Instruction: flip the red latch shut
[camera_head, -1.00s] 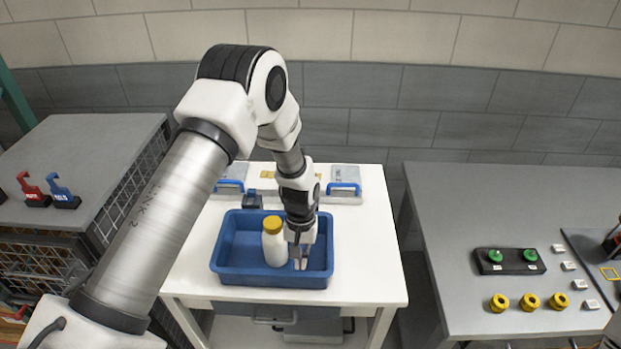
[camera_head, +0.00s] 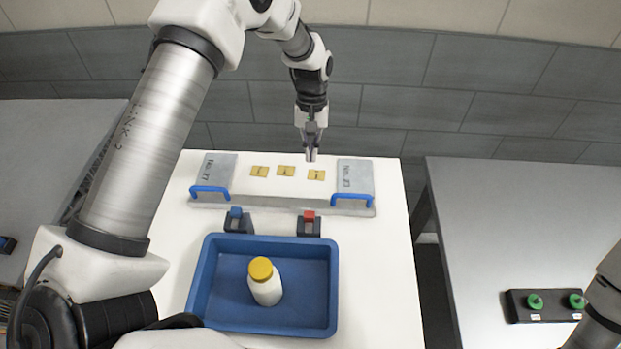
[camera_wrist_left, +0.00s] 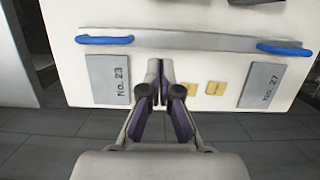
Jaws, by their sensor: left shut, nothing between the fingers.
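The red latch (camera_head: 309,216) sits on a small dark base on the white table, between the chassis fixture (camera_head: 270,204) and the blue tray. Whether it is raised or down is too small to tell. A matching blue latch (camera_head: 236,212) stands to its left. My left gripper (camera_head: 311,158) is shut and empty, pointing down near the far edge of the table, well beyond the red latch. My right gripper is out of view.
The blue tray (camera_head: 195,290) holds a white bottle with a yellow cap (camera_head: 263,280). Blue handles (camera_head: 352,200) stand up at the fixture's ends, with yellow pads (camera_head: 286,171) between the grey blocks. A grey bench with green knobs (camera_head: 535,301) is at right.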

